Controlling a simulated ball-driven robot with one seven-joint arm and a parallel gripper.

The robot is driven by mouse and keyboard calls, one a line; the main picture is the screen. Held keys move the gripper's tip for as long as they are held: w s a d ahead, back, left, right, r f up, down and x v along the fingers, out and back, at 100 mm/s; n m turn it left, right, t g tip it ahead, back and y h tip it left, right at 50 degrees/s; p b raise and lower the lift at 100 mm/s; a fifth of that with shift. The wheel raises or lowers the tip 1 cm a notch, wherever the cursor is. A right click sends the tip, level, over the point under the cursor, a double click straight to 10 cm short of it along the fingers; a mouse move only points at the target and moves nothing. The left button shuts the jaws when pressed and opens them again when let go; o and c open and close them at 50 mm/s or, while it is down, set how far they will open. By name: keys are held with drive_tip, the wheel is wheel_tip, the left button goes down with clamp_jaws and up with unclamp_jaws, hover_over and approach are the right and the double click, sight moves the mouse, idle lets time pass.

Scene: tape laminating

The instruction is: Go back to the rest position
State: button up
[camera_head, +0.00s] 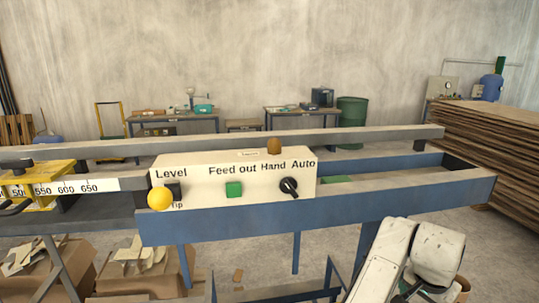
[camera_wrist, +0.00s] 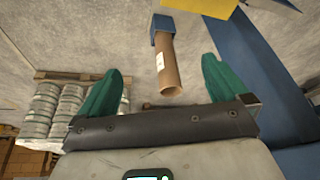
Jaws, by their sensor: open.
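My gripper shows in the wrist view (camera_wrist: 160,90) with its two green fingers spread wide apart. Nothing is between the fingers, and a brown cardboard tube (camera_wrist: 168,65) shows beyond them. In the head view, my white arm is folded at the lower right, in front of the blue machine frame (camera_head: 440,192). The gripper's fingers cannot be made out there. The cream control panel (camera_head: 232,176) faces me, with a yellow knob (camera_head: 160,198), a green button (camera_head: 234,189) and a black rotary switch (camera_head: 289,187).
A yellow clamp (camera_head: 38,183) sits by a white ruler at the left. A tall stack of brown boards (camera_head: 490,135) stands at the right. Boxes of scraps (camera_head: 140,270) lie below left. The wrist view shows a pallet of reels (camera_wrist: 50,112) and a blue beam (camera_wrist: 245,65).

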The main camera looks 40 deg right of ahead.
drive_tip(key=w+a+f+n+t+h, duration=0.2)
drive_tip(key=w+a+f+n+t, duration=0.15)
drive_tip(key=w+a+n, duration=0.55)
drive_tip(key=s+a+f+n+y, duration=0.2)
drive_tip(key=s+a+f+n, duration=0.1)
drive_tip(key=a, duration=0.3)
drive_tip(key=s+a+f+n+g+y, duration=0.1)
drive_tip(key=s+a+f+n+y, duration=0.1)
drive_tip(key=a, duration=0.5)
drive_tip(key=s+a+f+n+g+y, duration=0.1)
drive_tip(key=s+a+f+n+y, duration=0.1)
drive_tip(key=s+a+f+n, duration=0.3)
wheel_tip(320, 180, down, 3)
drive_tip(key=shift+s+a+f, duration=0.1)
drive_tip(key=shift+s+a, duration=0.2)
drive_tip(key=shift+a, duration=0.35)
